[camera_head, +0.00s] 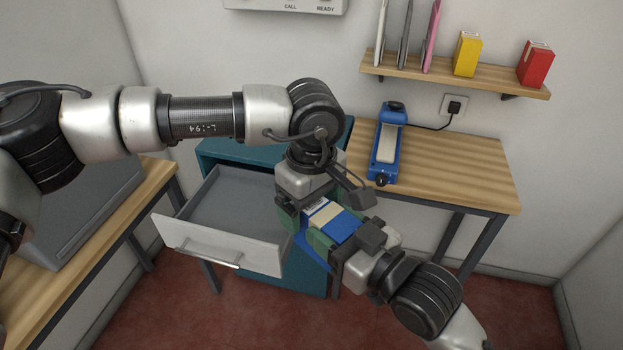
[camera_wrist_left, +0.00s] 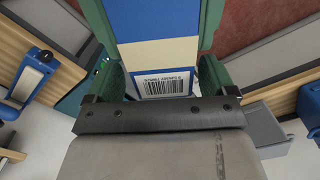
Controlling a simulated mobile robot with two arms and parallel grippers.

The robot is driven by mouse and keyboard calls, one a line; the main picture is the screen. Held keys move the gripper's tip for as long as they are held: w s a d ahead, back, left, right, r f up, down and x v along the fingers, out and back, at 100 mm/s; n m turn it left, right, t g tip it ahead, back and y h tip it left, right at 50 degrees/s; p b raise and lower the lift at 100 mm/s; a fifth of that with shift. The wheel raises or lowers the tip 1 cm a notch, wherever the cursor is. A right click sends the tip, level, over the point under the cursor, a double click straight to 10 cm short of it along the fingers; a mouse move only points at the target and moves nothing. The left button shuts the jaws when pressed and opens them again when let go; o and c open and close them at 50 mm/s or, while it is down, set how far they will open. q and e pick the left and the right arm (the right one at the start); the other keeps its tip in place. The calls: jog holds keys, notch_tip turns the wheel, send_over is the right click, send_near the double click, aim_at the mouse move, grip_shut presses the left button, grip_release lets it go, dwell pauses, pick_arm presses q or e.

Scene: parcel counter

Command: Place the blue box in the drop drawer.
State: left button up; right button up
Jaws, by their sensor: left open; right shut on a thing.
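The blue box (camera_head: 345,228), with a cream band and a white barcode label, is held in the air just right of the open drop drawer (camera_head: 185,236). My right gripper (camera_head: 340,240) is shut on the box from the lower right. My left gripper (camera_head: 308,208) is open at the box's label end. In the left wrist view the barcode end of the box (camera_wrist_left: 165,82) sits between the left gripper's green fingers (camera_wrist_left: 162,80). Whether those fingers touch it is unclear. The drawer is pulled out of the teal cabinet (camera_head: 300,268), and its visible inside is empty.
A wooden table (camera_head: 470,175) at the right holds a blue device (camera_head: 386,150) with a cord. A shelf (camera_head: 440,78) above holds folders, a yellow box (camera_head: 466,54) and a red box (camera_head: 535,64). A wooden counter (camera_head: 150,183) with a grey case (camera_head: 85,220) stands at left.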

pick_arm(q)
jog(key=shift+f, duration=0.95)
jog(key=c, duration=0.9)
jog(key=shift+r, duration=0.1)
jog(key=shift+c, duration=1.1)
pick_arm(e)
jog(key=o, duration=1.1)
